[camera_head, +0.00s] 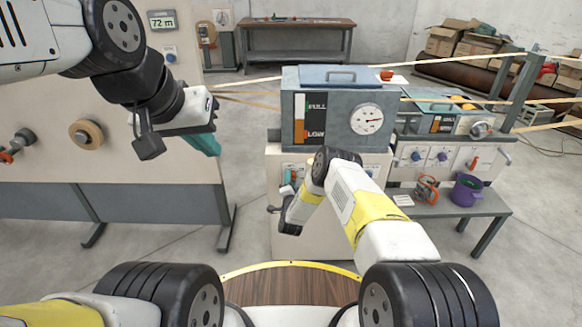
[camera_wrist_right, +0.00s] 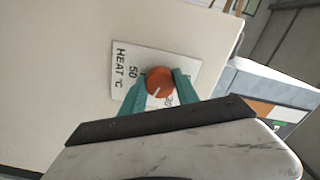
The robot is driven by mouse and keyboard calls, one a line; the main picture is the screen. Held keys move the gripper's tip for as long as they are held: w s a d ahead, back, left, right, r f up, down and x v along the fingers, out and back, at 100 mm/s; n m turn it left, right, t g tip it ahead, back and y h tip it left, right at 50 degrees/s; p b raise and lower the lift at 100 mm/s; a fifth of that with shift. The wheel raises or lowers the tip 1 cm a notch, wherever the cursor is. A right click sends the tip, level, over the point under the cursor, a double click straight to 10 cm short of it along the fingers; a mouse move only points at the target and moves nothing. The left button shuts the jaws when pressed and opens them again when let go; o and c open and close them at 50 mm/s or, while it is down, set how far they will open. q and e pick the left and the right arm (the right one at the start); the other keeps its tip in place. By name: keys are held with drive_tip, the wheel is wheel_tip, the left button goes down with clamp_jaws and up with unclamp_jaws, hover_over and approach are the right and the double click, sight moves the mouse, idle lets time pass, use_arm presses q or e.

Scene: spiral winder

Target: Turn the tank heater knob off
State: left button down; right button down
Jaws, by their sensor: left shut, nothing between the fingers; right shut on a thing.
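The tank heater knob (camera_wrist_right: 160,81) is orange-red and round, with a white pointer line, on a white plate (camera_wrist_right: 124,60) marked "HEAT °C", "50" and a partly covered number. My right gripper (camera_wrist_right: 158,84) is shut on this knob, with one teal finger at each side. In the head view the right gripper (camera_head: 289,178) is at the front panel below the grey tank (camera_head: 330,80), and my arm hides the knob. My left gripper (camera_head: 207,146) is shut and empty, in the air in front of the left panel, away from the tank.
The tank carries a level strip and a round dial (camera_head: 367,119). To the right, a lower bench (camera_head: 440,207) holds a purple bucket (camera_head: 467,190) and an orange tool (camera_head: 426,189). The left panel (camera_head: 60,180) has a wooden knob (camera_head: 87,133). Floor between panel and tank is clear.

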drive_tip(key=n, duration=2.1)
drive_tip(key=shift+d+f, duration=0.15)
drive_tip(key=shift+n, duration=0.5)
drive_tip(key=c, duration=0.9)
unclamp_jaws()
drive_tip(key=shift+s, duration=0.1)
drive_tip(key=s, duration=0.7)
drive_tip(key=shift+s, duration=0.3)
